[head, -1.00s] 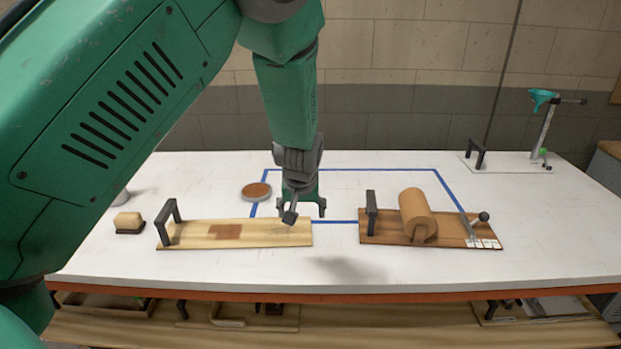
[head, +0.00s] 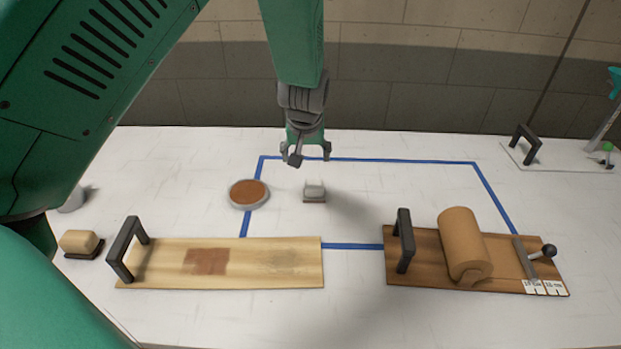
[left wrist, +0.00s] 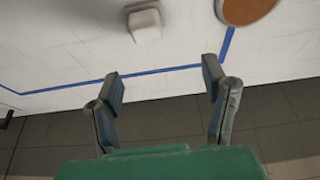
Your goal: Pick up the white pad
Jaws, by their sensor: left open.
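A small white pad (head: 315,189) with a brown underside sits on the white table inside the blue tape outline, right of a round dish. It also shows at the top of the left wrist view (left wrist: 145,22). My left gripper (head: 305,155) is open and empty above the back tape line, beyond the pad and apart from it. In the left wrist view its two fingers (left wrist: 163,90) are spread with nothing between them. My right gripper is not in view.
The dish of brown material (head: 248,192) stands on the left tape line. A stained board with a handle (head: 290,272) and a board with a brown roll (head: 410,275) lie in front. A tan block (head: 79,241) sits far left. Table right of the pad is clear.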

